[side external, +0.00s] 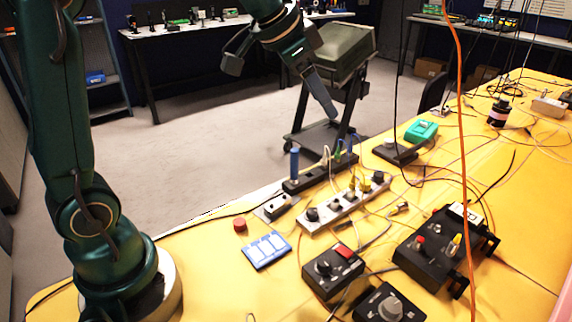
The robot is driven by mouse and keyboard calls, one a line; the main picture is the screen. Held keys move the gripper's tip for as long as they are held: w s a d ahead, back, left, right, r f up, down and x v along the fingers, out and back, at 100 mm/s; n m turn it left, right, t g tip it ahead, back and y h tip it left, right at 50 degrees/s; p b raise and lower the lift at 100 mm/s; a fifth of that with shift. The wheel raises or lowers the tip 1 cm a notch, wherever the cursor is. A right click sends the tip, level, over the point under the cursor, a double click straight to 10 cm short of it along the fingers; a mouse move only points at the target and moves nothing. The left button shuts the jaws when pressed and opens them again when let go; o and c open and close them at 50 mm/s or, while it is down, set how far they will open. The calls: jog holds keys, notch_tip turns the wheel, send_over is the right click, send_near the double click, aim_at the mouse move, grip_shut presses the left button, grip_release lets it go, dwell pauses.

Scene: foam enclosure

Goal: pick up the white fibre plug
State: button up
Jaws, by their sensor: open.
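My gripper (281,88) is at the top centre, high above the table's left edge, with its two dark fingers spread wide and nothing between them. I cannot pick out the white fibre plug with certainty. A small light-coloured connector (400,208) lies on the yellow table among cables, too small to identify. The gripper is well apart from all of these.
The yellow table (205,262) holds a white socket strip (345,205), a blue-and-white panel (266,250), a red cap (240,225), black control boxes (440,250) and a green box (421,131). An orange cable (461,120) hangs down at right. Loose cables cross the table.

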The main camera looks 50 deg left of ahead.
jog(key=w+a+f, duration=0.3)
jog(key=w+f, duration=0.1)
jog(key=w, duration=0.1)
jog(key=n+g, duration=0.1)
jog(key=g, duration=0.1)
send_over(323, 158)
jog(key=s, duration=0.2)
jog(key=f, duration=1.1)
jog(key=shift+a+f, duration=0.15)
jog(key=shift+a, duration=0.05)
jog(key=f, duration=0.1)
jog(key=w+f, duration=0.1)
jog(key=f, duration=0.1)
jog(key=shift+w+d+f+g, duration=0.1)
jog(key=shift+w+f+g, duration=0.05)
jog(key=shift+f+g, duration=0.15)
jog(key=shift+w+f, duration=0.25)
jog(key=shift+f, duration=0.25)
grip_shut()
